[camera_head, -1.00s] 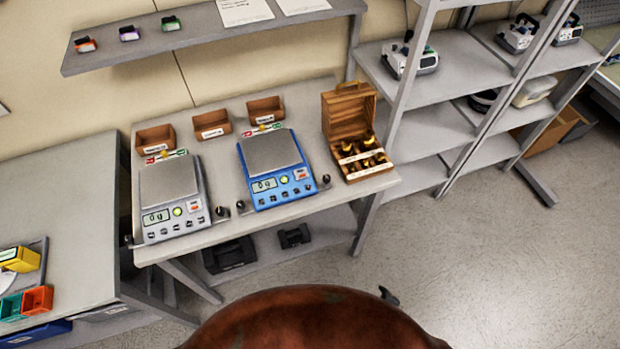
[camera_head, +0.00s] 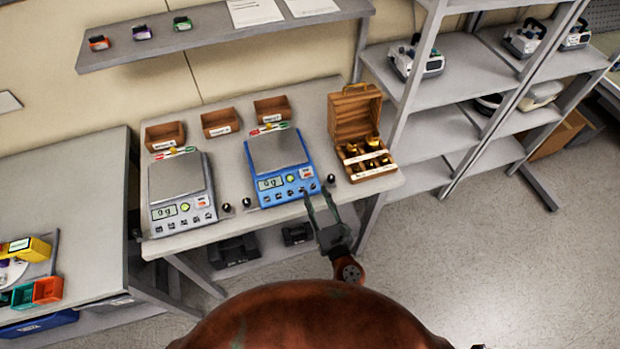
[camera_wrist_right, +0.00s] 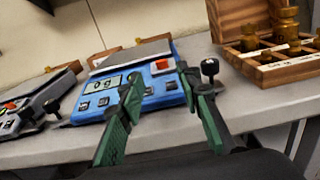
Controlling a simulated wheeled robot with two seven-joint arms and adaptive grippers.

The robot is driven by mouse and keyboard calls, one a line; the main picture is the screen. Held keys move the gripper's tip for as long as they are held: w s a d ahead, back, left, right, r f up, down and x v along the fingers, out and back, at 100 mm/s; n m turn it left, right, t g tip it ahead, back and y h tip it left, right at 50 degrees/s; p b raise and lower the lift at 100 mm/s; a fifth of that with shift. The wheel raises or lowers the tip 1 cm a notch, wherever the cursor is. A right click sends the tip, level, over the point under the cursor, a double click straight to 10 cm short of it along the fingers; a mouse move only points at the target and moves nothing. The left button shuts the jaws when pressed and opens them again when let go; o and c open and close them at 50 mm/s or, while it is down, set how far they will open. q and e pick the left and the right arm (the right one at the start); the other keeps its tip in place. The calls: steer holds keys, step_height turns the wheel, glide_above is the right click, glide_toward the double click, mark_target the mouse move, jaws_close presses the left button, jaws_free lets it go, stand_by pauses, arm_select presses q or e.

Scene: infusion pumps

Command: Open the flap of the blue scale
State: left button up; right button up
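The blue scale (camera_head: 298,184) stands on the grey table with a flat grey weighing plate (camera_head: 277,151), a display and several buttons. A small black knob (camera_head: 331,178) is beside its right side; in the right wrist view this black knob (camera_wrist_right: 209,68) sits on a short stem. I cannot clearly make out the flap. My right gripper (camera_head: 318,194) is open and empty at the scale's front right corner. In the right wrist view, its green-padded fingers (camera_wrist_right: 160,78) are spread in front of the scale's button panel (camera_wrist_right: 160,92). My left gripper is not in view.
A grey scale (camera_head: 181,193) stands to the left, with black knobs (camera_head: 246,202) between the scales. A wooden weight box (camera_head: 356,125) stands open to the right. Brown bins (camera_head: 220,122) line the back. A shelf (camera_head: 220,30) hangs above.

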mark_target(308, 174)
steer(key=x, duration=0.7)
steer(key=shift+w+f, duration=0.1)
steer(key=shift+c, duration=0.7)
jaws_close()
